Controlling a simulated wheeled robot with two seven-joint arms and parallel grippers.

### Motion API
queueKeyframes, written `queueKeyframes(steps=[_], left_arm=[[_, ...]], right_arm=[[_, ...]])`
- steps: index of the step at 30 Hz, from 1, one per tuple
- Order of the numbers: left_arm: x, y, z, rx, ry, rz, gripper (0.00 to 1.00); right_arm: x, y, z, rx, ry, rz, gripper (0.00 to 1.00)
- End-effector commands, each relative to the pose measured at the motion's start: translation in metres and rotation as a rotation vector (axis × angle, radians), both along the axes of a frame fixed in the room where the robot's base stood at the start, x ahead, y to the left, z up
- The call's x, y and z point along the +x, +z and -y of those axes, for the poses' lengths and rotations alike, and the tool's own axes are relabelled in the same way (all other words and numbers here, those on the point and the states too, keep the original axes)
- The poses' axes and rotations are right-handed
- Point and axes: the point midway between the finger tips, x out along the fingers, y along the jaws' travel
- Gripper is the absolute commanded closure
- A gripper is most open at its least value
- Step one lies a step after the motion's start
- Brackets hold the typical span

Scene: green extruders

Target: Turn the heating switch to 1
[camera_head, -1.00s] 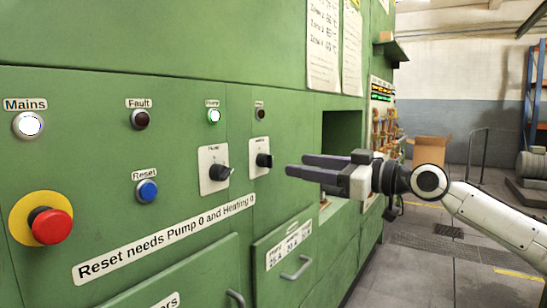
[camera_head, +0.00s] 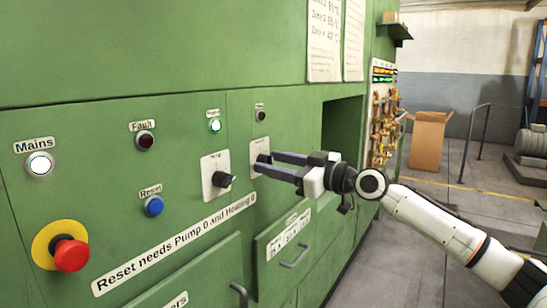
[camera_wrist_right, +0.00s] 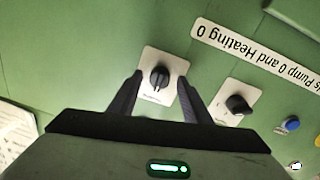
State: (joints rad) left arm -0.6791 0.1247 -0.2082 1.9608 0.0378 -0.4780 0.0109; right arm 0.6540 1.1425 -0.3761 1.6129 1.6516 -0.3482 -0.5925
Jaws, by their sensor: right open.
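The heating switch is a black knob on a white plate (camera_head: 259,146) on the green panel, partly hidden behind my right gripper in the head view. In the right wrist view the black knob (camera_wrist_right: 159,77) sits between the two fingers. My right gripper (camera_head: 268,164) is open, its fingertips at either side of the knob and close to the panel; I cannot tell whether they touch it. The pump switch (camera_head: 222,180) is to the left on its own white plate, and also shows in the wrist view (camera_wrist_right: 238,104). My left gripper is not in view.
A blue reset button (camera_head: 154,206) and a red emergency stop (camera_head: 72,255) are further left. The mains lamp (camera_head: 40,164) and pump lamp (camera_head: 215,126) are lit. Drawer handles (camera_head: 294,257) stick out below. A cardboard box (camera_head: 428,141) stands behind on the floor.

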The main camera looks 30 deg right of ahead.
Motion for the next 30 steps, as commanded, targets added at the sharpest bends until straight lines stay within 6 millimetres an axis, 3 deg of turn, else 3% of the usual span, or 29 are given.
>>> queueKeyframes(steps=[9,17,30], left_arm=[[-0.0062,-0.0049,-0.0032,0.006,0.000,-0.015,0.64],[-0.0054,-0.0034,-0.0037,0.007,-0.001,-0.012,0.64],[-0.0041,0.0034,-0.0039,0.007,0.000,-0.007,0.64]], right_arm=[[0.0027,-0.0002,-0.0008,-0.002,0.000,0.001,0.56],[0.0025,0.0000,-0.0008,-0.002,0.000,0.001,0.97],[0.0027,0.0008,-0.0008,0.093,-0.001,-0.038,0.97]])
